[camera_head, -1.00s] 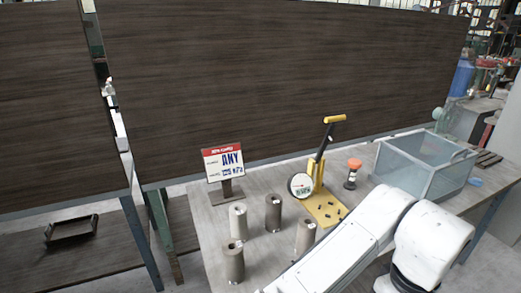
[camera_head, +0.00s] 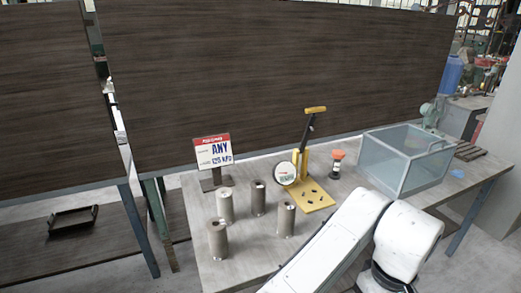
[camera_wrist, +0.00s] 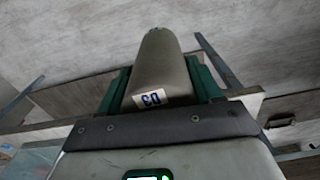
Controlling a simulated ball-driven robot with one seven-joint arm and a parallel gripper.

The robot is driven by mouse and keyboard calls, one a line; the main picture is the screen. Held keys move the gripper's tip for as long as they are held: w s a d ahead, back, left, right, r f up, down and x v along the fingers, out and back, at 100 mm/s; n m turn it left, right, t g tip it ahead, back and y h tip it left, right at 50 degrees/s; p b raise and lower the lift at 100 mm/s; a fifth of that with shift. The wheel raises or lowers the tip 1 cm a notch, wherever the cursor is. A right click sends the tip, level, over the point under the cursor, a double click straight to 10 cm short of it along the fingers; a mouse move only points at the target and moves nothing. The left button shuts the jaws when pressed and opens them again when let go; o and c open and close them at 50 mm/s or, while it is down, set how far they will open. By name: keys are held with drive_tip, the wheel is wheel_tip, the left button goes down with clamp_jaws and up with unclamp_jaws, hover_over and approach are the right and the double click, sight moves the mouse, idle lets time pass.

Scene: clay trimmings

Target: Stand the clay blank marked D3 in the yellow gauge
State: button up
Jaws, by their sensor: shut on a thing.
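My gripper (camera_wrist: 163,84) is shut on a grey-brown clay blank (camera_wrist: 160,62) in the wrist view. The blank lies between the green fingers, and its label reads D3, appearing upside down. The yellow gauge (camera_head: 318,196) stands on the table in the head view. It has a flat yellow base, an upright post with a yellow handle and a round white dial (camera_head: 286,173). My gripper and the held blank do not show in the head view; only my white arm is seen at the lower right, right of the gauge.
Several similar clay blanks (camera_head: 217,240) stand upright on the table (camera_head: 255,255) left of the gauge. A sign reading ANY (camera_head: 212,152) stands behind them. An orange-topped object (camera_head: 336,165) and a clear bin (camera_head: 407,165) are right of the gauge.

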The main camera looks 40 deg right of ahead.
drive_tip(key=w+a+f+n, duration=0.2)
drive_tip(key=w+a+f, duration=0.3)
drive_tip(key=w+f, duration=0.4)
drive_tip(key=w, duration=0.2)
drive_tip(key=shift+w+f, duration=0.35)
drive_tip(key=shift+f, duration=0.05)
drive_tip(key=w+a+f+n, duration=0.2)
drive_tip(key=w+a+f, duration=0.5)
drive_tip(key=a+f, duration=0.3)
drive_tip(key=shift+a+b, duration=0.4)
drive_tip(key=shift+a, duration=0.85)
